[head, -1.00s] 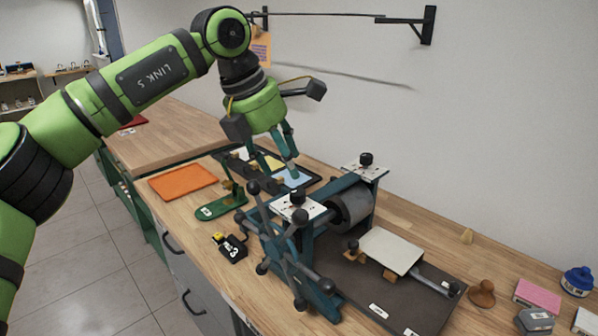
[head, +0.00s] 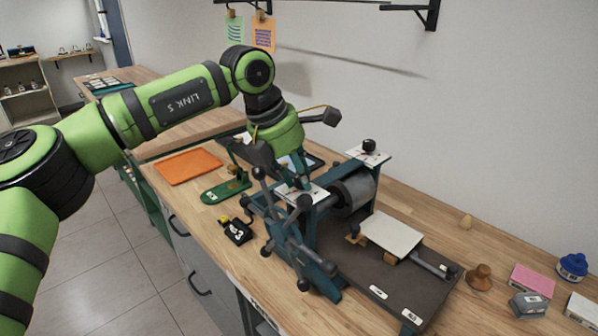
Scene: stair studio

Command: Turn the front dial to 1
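A small press with teal frame (head: 314,240) stands on the workbench. Its front dial sits on a white plate (head: 315,196) on the near post, and my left gripper hides the dial's knob. My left gripper (head: 303,182) points down right over this plate, its fingertips at or just above the dial. Whether the fingers touch or hold the knob cannot be made out. The rear dial (head: 369,145), a black knob on a second white plate, is in clear view on the far post. My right gripper is out of view.
A spoked handwheel (head: 292,240) with ball ends stands close in front of the dial. A roller (head: 354,191) and press bed (head: 394,285) lie to the right. A green stand (head: 224,192), black numbered block (head: 236,230) and orange sheet (head: 188,166) lie left.

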